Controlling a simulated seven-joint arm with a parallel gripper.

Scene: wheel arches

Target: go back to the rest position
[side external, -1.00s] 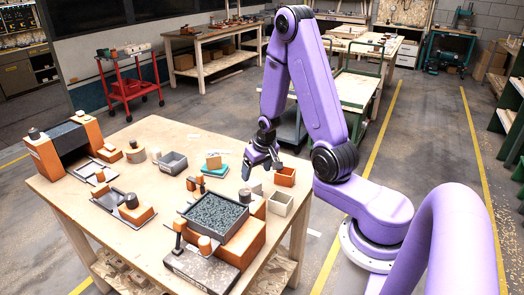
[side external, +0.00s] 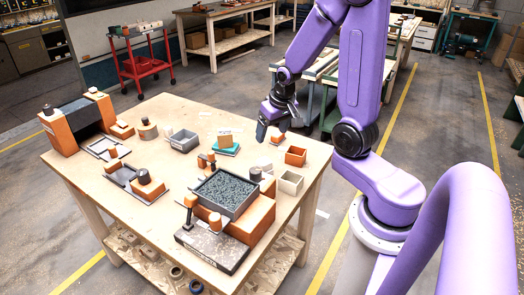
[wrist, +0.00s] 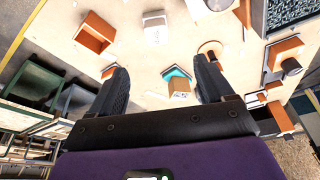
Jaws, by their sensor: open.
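My gripper (side external: 273,122) hangs above the far right part of the wooden table (side external: 150,110), clear of its top. In the wrist view my gripper (wrist: 161,63) has its two dark fingers wide apart with nothing between them. Below it, a teal tray (side external: 226,150) carries an orange-tan block (side external: 224,139). The teal tray also shows in the wrist view (wrist: 176,73), between and beyond the fingers. An orange open box (side external: 295,156) stands on the table to the right of the gripper.
A cream box (side external: 290,182) and a gravel-filled dark tray (side external: 225,192) on an orange block sit near the front. A grey box (side external: 184,140) stands left of the teal tray. A red cart (side external: 142,65) and benches stand behind. The air around my gripper looks free.

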